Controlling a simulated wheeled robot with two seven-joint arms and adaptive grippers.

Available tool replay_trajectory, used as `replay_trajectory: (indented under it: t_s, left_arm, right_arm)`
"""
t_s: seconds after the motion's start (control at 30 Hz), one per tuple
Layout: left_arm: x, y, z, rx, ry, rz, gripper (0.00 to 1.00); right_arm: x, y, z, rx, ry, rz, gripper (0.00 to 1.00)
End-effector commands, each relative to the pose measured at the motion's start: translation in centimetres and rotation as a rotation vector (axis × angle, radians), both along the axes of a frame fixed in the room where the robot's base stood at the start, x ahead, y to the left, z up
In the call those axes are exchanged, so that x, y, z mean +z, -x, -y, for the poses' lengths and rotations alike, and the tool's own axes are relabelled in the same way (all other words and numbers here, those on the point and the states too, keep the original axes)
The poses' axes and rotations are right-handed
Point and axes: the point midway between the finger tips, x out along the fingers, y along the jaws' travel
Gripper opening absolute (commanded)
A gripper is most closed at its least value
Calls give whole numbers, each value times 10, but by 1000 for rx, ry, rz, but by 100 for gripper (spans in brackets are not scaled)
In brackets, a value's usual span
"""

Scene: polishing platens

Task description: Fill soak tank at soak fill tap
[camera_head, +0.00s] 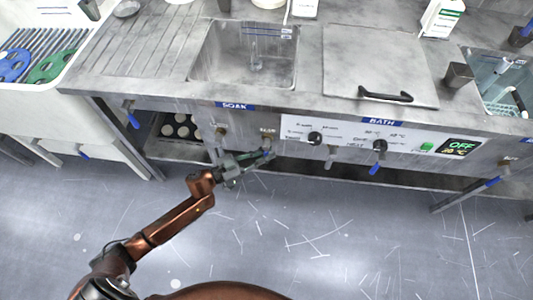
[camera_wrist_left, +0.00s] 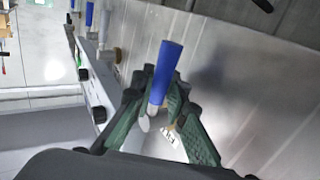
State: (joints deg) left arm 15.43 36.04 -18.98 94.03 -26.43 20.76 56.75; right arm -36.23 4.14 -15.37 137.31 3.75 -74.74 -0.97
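The soak tank (camera_head: 225,62) is a square grey basin set into the steel bench, above a blue SOAK label (camera_head: 234,105). A thin spout shows inside it, and I cannot tell whether it holds water. The tap's blue lever (camera_wrist_left: 166,68) stands out from the bench front below the tank, near a small label (camera_wrist_left: 169,134). My left gripper (camera_head: 260,157) is at this lever. In the left wrist view its green-padded fingers stand on either side of the lever, with a small gap on the left side. My right gripper is not in view.
Other blue-handled valves hang at the left (camera_head: 132,116) and under the bath panel (camera_head: 377,160). The bath panel has black knobs and a display reading OFF (camera_head: 460,146). A lid with a black handle (camera_head: 385,96) lies right of the tank. The floor in front is clear.

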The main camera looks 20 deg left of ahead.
Motion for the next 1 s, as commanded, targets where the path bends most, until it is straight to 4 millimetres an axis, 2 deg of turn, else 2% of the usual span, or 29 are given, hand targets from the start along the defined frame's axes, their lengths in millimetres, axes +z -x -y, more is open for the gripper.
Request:
replay_trajectory:
  t_s: [0.13,0.7,1.0]
  left_arm:
    - [0,0,0,1,0,0,0]
    - [-1,0,-2,4,6,0,0]
    - [-2,3,-11,27,107,27,0]
  right_arm:
    - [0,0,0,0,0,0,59]
    - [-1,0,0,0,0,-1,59]
    - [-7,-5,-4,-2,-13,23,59]
